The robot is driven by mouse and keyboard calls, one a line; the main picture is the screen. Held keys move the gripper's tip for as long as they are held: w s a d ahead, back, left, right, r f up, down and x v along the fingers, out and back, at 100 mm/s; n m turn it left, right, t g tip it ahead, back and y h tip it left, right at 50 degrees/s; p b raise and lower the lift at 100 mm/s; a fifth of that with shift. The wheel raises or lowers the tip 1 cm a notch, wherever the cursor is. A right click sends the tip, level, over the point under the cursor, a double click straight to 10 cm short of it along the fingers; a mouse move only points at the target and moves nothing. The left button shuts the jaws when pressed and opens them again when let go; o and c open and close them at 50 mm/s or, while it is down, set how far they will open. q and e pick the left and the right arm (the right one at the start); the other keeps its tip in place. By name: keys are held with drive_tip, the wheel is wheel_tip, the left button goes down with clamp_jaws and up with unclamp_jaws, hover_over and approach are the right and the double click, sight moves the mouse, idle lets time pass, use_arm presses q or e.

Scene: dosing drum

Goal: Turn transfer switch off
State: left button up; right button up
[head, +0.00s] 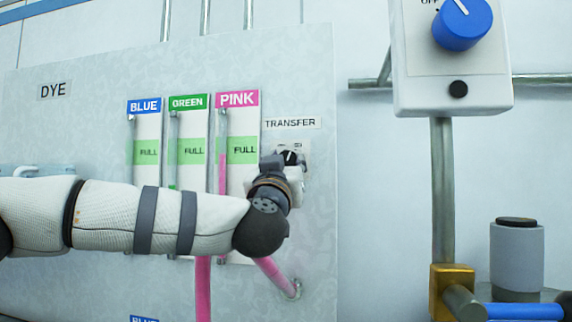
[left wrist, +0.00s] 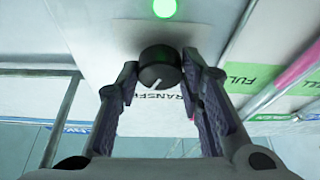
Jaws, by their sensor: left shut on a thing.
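The transfer switch is a black round knob (left wrist: 160,68) with a white pointer line, on the panel below the TRANSFER label (head: 291,123). In the left wrist view the knob sits between the fingertips of my left gripper (left wrist: 160,80), which is shut on it. A green light (left wrist: 164,8) glows beside the knob. In the head view my left arm reaches in from the left, and the left gripper (head: 289,165) covers much of the switch plate. The small print by the knob is too small to read. My right gripper is in neither view.
Left of the switch are the BLUE (head: 145,150), GREEN (head: 187,150) and PINK (head: 238,115) dye gauges with thin tubes. A white box with a blue knob (head: 461,25) stands on a post at the right. A grey cylinder (head: 517,257) is at the lower right.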

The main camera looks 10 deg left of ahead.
use_arm(q)
drive_tip(key=n+y, duration=0.2)
drive_tip(key=n, duration=0.2)
drive_tip(key=n+g+y, duration=0.1)
drive_tip(key=n, duration=0.2)
drive_tip(key=shift+d+r+n+y, duration=0.1)
drive_tip(key=shift+d+n+y, duration=0.1)
drive_tip(key=shift+n+y, duration=0.2)
drive_tip(key=n+g+y, duration=0.1)
drive_tip(key=n, duration=0.2)
drive_tip(key=n+g+y, duration=0.1)
drive_tip(key=n, duration=0.2)
drive_tip(key=shift+d, duration=0.1)
drive_tip(key=shift+n, duration=0.4)
drive_tip(key=o, duration=1.2)
drive_tip(key=shift+c, duration=0.2)
drive_tip(key=v, duration=1.2)
drive_tip(key=shift+r, duration=0.1)
